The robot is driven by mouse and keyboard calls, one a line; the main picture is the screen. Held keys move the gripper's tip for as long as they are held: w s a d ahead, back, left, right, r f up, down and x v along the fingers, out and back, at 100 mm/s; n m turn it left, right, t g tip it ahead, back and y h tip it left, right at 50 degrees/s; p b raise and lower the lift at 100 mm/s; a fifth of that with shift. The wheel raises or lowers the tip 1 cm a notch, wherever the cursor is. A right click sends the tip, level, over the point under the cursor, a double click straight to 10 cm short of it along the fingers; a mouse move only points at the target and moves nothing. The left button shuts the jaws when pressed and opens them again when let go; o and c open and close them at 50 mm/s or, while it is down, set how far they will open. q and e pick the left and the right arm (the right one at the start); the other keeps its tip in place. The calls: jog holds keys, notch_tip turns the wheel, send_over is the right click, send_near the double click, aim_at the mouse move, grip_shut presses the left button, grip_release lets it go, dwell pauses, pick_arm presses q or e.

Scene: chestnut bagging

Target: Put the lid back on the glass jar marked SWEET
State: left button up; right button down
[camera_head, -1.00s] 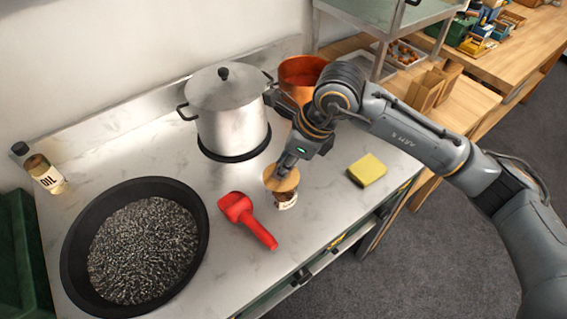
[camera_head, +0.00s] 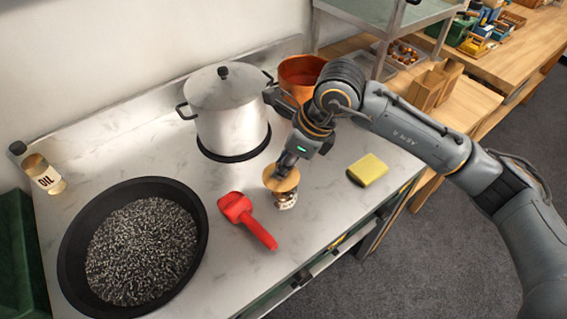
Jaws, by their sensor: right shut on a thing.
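The small glass jar (camera_head: 286,202) stands upright on the metal counter, with brown contents and a pale label too small to read. The round wooden lid (camera_head: 273,182) is at the jar's mouth and hides the rim. I cannot tell whether it is fully seated or slightly above. My right gripper (camera_head: 285,166) reaches down from above and is shut on the lid. My left gripper is not in view.
A red scoop (camera_head: 246,217) lies just left of the jar, and a yellow sponge (camera_head: 368,169) to its right. A wide black pan (camera_head: 72,262) is at the left, near an oil bottle (camera_head: 44,173). A steel pot (camera_head: 228,132) and a copper pot (camera_head: 301,72) stand behind.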

dwell(0.4)
jog(key=c, duration=0.6)
grip_release()
jog(key=shift+c, duration=0.2)
jog(key=shift+r, duration=0.1)
jog(key=shift+r+p, duration=1.35)
jog(key=shift+r, duration=2.1)
grip_shut()
